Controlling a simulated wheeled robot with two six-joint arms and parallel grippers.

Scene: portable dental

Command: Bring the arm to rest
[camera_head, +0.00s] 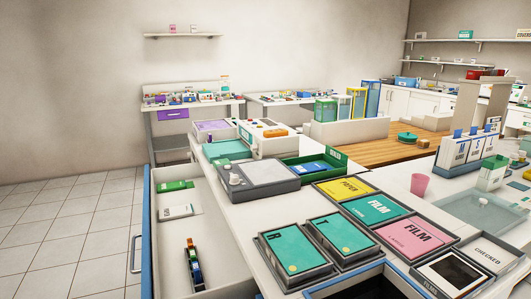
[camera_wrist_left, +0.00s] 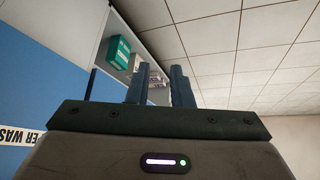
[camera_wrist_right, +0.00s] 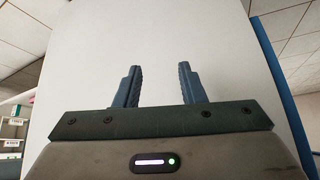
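My left gripper (camera_wrist_left: 157,78) shows in the left wrist view with its two dark fingers apart and nothing between them. A white shelf with a green box (camera_wrist_left: 119,53) lies beyond its fingers. My right gripper (camera_wrist_right: 158,80) shows in the right wrist view with its fingers wider apart and empty. A plain white surface (camera_wrist_right: 165,45) fills the view behind it. Neither arm shows in the head view.
An open drawer (camera_head: 172,248) at the left holds a green box (camera_head: 176,186), a white card and a dark item. The counter holds labelled film trays (camera_head: 375,209), a grey device (camera_head: 262,174) and a pink cup (camera_head: 419,185). Tiled floor (camera_head: 60,240) is clear at left.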

